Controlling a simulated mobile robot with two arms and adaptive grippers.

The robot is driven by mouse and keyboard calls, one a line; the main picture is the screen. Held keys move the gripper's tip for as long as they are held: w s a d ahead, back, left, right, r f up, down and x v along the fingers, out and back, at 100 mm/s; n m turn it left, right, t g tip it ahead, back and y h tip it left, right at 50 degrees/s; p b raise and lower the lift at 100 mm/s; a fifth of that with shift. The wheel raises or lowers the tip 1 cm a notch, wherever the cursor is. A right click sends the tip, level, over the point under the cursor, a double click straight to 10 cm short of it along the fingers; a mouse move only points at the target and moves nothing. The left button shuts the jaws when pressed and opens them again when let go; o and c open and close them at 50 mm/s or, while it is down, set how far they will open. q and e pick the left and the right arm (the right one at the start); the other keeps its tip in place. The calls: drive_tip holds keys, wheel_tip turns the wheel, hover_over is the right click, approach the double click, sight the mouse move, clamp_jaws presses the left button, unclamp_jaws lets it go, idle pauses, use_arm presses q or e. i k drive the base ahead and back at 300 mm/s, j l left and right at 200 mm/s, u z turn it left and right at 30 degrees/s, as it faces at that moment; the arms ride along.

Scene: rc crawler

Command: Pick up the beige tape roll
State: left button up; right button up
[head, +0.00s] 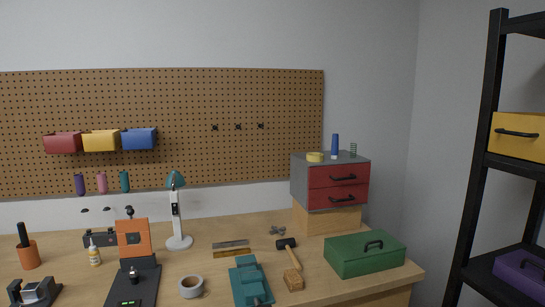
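A beige-yellow tape roll (315,157) lies flat on top of the small grey cabinet (299,179) with red drawers, near its left front edge. It stands apart from a blue cylinder (335,145) and a green spring (353,150) on the same top. Neither of my grippers shows in the head view.
The cabinet sits on a wooden block (328,219) at the workbench's (220,287) back right. A green toolbox (364,254), a mallet (292,279) and a teal vise-like tool (250,283) lie in front. A black shelf rack (478,160) stands right; pegboard (270,95) behind.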

sight(312, 157)
drive_tip(key=i+l+u, duration=0.2)
drive_tip(key=u, duration=0.2)
drive_tip(key=i+l+u, duration=0.5)
drive_tip(key=u, duration=0.3)
drive_tip(key=l, duration=0.1)
